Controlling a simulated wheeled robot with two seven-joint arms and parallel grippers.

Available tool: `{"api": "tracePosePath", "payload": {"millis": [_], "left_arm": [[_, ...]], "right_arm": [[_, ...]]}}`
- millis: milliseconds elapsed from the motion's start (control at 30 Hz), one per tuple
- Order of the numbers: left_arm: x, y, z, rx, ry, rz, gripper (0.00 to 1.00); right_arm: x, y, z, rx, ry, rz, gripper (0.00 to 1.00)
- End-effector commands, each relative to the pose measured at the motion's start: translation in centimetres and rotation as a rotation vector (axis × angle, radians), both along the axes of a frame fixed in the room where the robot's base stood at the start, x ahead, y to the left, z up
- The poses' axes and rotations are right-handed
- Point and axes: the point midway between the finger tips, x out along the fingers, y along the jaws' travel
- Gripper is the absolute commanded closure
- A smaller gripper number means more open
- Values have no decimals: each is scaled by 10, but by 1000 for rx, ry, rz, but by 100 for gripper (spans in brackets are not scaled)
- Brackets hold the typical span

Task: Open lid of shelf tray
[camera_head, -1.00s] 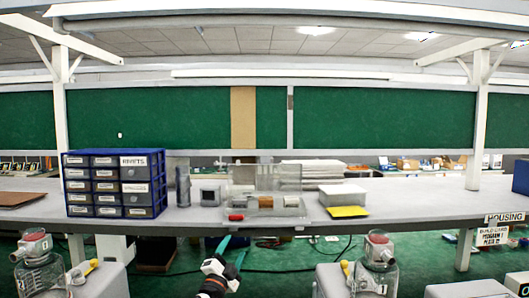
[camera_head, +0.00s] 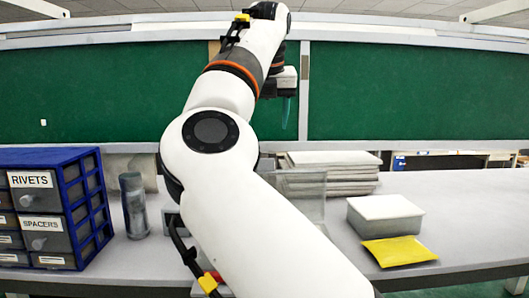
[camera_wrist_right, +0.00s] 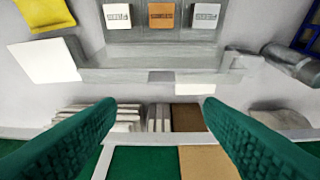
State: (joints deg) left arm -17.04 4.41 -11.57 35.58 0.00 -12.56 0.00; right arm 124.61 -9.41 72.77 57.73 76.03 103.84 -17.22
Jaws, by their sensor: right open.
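My right gripper (camera_head: 287,108) is raised above the back of the shelf, its fingers pointing down. In the right wrist view its two green fingers (camera_wrist_right: 160,125) are wide apart with nothing between them. Below them lies the clear grey shelf tray (camera_wrist_right: 150,52), which has labelled compartments along one side. A small pale tab (camera_wrist_right: 193,88) shows at the edge near the fingers. I cannot tell exactly where its lid ends. In the head view my arm hides most of the tray; a clear upright panel (camera_head: 308,190) shows beside the arm. My left gripper is not in view.
A blue drawer cabinet (camera_head: 75,205) and a grey cylinder (camera_head: 134,205) stand left of my arm. A white box (camera_head: 385,215), a yellow packet (camera_head: 398,251) and a stack of pale sheets (camera_head: 335,172) are to the right. The shelf's far right is clear.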

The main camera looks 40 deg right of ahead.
Motion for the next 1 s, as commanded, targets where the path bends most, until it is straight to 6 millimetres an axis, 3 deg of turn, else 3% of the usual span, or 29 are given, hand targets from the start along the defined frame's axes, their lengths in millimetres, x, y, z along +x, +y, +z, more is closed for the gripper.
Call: {"api": "tracePosePath", "payload": {"millis": [167, 600, 800, 1000], "left_arm": [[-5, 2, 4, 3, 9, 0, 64], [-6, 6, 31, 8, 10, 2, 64], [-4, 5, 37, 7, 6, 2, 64], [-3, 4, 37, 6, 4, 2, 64]], "right_arm": [[5, -1, -14, 16, -4, 7, 38], [27, -22, -88, 11, -2, 3, 38], [33, -27, -105, 9, -4, 5, 38], [34, -27, -109, 9, -5, 5, 38]]}}
